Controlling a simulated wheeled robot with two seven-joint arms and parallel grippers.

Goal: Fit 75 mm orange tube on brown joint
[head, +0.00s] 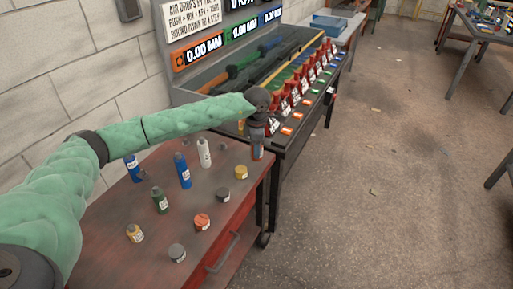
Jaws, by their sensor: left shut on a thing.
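My left arm reaches in from the left, and my left gripper (257,136) points down over the far right corner of the red cart. I cannot pick out a brown joint for certain. My right gripper is not in view.
The red cart (105,222) holds several bottles and low jars, among them a white bottle (204,152) and a blue bottle (183,170). The bench (305,128) carries a row of red labelled holders (295,93) beside its tray. The floor to the right is open.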

